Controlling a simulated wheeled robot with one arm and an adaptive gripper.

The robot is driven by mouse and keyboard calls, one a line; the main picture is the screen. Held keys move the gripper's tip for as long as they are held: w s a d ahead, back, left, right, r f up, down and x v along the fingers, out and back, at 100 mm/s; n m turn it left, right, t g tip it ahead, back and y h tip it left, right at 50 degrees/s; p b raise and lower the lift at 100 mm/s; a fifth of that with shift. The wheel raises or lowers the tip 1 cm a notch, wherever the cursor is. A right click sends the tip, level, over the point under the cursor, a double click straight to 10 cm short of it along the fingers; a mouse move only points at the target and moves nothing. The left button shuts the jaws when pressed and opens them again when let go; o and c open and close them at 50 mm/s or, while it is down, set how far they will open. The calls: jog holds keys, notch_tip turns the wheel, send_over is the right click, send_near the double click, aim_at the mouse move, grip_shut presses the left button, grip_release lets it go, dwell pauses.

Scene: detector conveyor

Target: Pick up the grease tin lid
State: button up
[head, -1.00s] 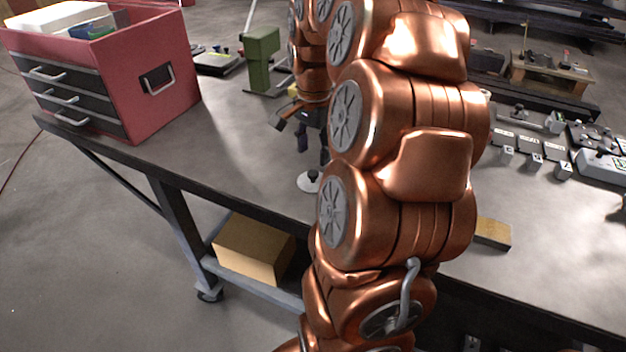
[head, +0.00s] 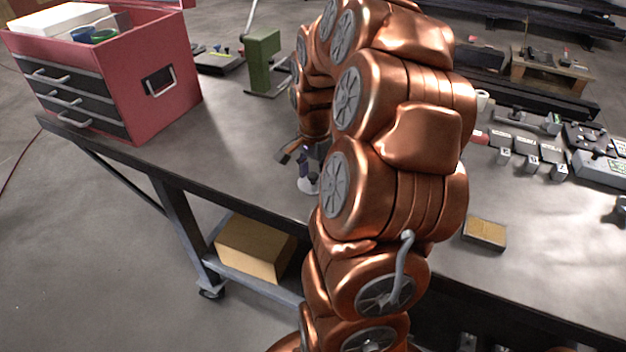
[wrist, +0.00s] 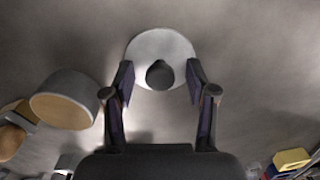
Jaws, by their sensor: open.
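The grease tin lid (wrist: 148,46) is a pale round disc with a dark knob in its middle. It lies on the bench top and shows in the wrist view between and just beyond my fingertips. My gripper (wrist: 158,80) is open, with one finger on each side of the knob and nothing held. In the head view my gripper (head: 304,172) is low over the bench, right at the lid (head: 308,187), which is partly hidden by the gripper and my arm. I cannot tell whether the fingers touch the lid.
A round tan-topped tin (wrist: 62,100) stands left of my gripper in the wrist view. A red tool chest (head: 155,85) and a green stand (head: 263,60) are further back. A small tan-topped block (head: 485,233) lies to the right. The bench around the lid is mostly clear.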

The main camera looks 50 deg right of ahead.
jog(key=shift+c, duration=0.4)
jog(key=c, duration=1)
jog(key=shift+r, duration=0.15)
